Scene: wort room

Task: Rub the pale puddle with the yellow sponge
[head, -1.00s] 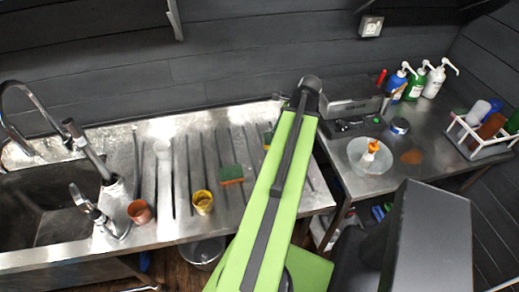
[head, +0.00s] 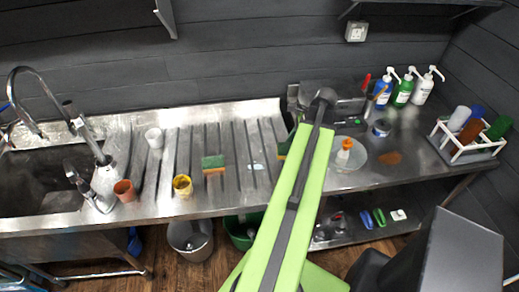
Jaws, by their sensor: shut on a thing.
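A round pale puddle (head: 358,160) lies on the steel counter right of my arm. An orange-and-white object (head: 344,151) stands in it. My gripper is mostly hidden behind my green arm. The edge of a yellow and green sponge (head: 284,148) shows just left of the arm, at the gripper, which is shut on it. The sponge is left of the puddle and apart from it. Whether it touches the surface beneath cannot be told. Another green-topped sponge (head: 213,162) lies on the ribbed drainboard.
A brown patch (head: 388,158) lies right of the puddle. Pump bottles (head: 403,90) stand at the back, and a white rack (head: 470,148) at far right. A yellow cup (head: 182,186), copper cup (head: 125,190) and white cup (head: 154,138) stand near the sink (head: 45,185).

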